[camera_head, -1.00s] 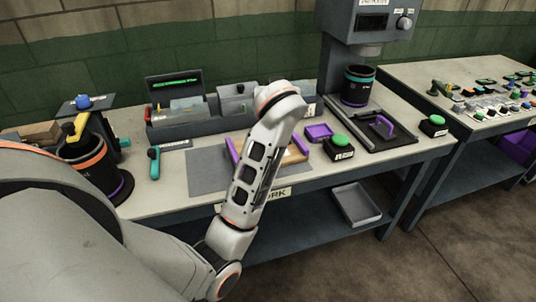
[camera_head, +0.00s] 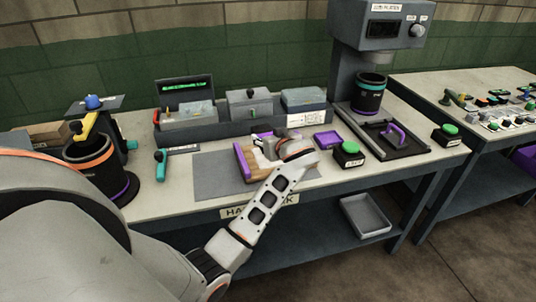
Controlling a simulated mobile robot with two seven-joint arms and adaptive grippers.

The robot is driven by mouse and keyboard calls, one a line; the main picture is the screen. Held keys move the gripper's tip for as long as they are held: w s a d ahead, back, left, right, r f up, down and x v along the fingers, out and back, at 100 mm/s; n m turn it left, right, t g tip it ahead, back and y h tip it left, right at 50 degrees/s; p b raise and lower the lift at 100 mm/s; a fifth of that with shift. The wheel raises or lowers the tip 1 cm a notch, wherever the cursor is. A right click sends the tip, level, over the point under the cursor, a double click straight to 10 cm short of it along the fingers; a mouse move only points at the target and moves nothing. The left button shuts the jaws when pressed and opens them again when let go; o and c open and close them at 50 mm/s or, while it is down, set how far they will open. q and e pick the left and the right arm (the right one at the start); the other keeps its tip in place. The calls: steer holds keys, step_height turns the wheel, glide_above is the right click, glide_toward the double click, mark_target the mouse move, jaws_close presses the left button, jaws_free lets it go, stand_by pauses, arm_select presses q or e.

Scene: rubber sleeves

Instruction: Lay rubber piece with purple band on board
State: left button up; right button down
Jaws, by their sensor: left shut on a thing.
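The wooden board (camera_head: 242,168) with purple edges lies on a grey mat at the front middle of the bench. My left arm reaches across the front of the bench, and my left gripper (camera_head: 258,142) is low over the back part of the board. It is shut on a small piece. The hand and wrist hide most of that piece, and its purple band cannot be made out. I cannot tell whether the piece touches the board. My right gripper is not in view.
A black cylinder (camera_head: 90,168) with orange and purple bands stands at the left. Grey bins (camera_head: 250,106) line the back. The grey mat (camera_head: 212,178) is bare left of the board.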

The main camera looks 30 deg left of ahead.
arm_select(q)
steer(key=shift+f, duration=3.35)
steer(key=shift+f, duration=0.1)
steer(key=shift+f+b, duration=0.15)
steer(key=shift+b, duration=0.15)
steer(key=o, duration=1.3)
steer(key=shift+r, duration=0.3)
steer(key=v, duration=1.2)
steer(key=shift+f, duration=0.1)
